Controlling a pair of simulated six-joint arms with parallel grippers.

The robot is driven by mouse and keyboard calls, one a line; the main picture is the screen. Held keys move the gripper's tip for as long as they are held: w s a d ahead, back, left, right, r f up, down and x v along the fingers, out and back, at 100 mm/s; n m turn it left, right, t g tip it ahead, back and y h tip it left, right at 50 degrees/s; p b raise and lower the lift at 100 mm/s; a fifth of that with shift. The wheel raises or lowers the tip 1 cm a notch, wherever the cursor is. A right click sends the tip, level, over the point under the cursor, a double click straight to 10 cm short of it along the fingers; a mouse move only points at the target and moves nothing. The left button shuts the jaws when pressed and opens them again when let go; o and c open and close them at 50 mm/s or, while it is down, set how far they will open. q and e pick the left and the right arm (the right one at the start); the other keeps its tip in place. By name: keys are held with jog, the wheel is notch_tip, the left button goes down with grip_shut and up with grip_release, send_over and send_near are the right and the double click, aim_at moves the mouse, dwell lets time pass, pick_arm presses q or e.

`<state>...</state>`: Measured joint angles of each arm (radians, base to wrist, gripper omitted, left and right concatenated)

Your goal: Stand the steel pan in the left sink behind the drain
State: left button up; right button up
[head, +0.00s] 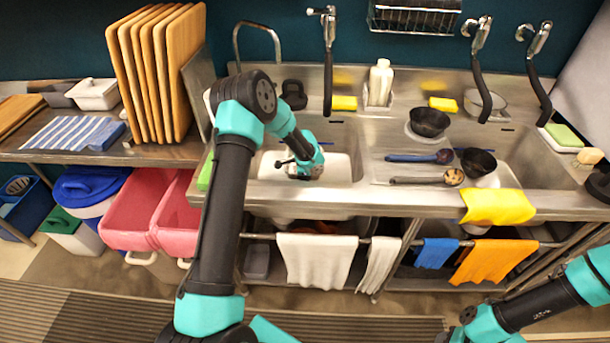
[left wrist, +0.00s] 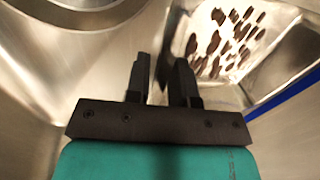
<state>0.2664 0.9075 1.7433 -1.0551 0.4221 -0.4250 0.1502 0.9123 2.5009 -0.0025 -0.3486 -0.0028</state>
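The steel pan (left wrist: 272,62) shows at the upper right in the left wrist view, a rectangular metal pan with many brown bean-like spots inside. In the head view, the left sink (head: 358,150) holds a pale shape (head: 338,168), probably this pan, partly behind my gripper. My left gripper (head: 303,172) reaches down into the left sink. In the left wrist view its fingers (left wrist: 161,62) are apart, close to the pan's near-left rim; whether they touch it is unclear. A round metal form (left wrist: 75,12), probably the drain, lies at the upper left. My right gripper does not show clearly.
Black bowls (head: 429,122) and dark-handled ladles (head: 420,157) are by the right sink. Faucets (head: 328,60) hang over the sinks. Cutting boards (head: 158,75) stand on the left counter. A yellow cloth (head: 497,207) drapes over the front edge.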

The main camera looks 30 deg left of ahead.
pick_arm(q)
jog(key=o, duration=0.3)
jog(key=shift+r, duration=0.1)
jog(key=s+r, duration=0.1)
jog(key=r, duration=0.4)
jog(key=d+r, duration=0.1)
jog(key=r, duration=0.5)
jog(key=s+r, duration=0.1)
jog(key=r, duration=0.5)
jog(key=shift+s+d, duration=0.2)
jog(key=shift+s, duration=0.1)
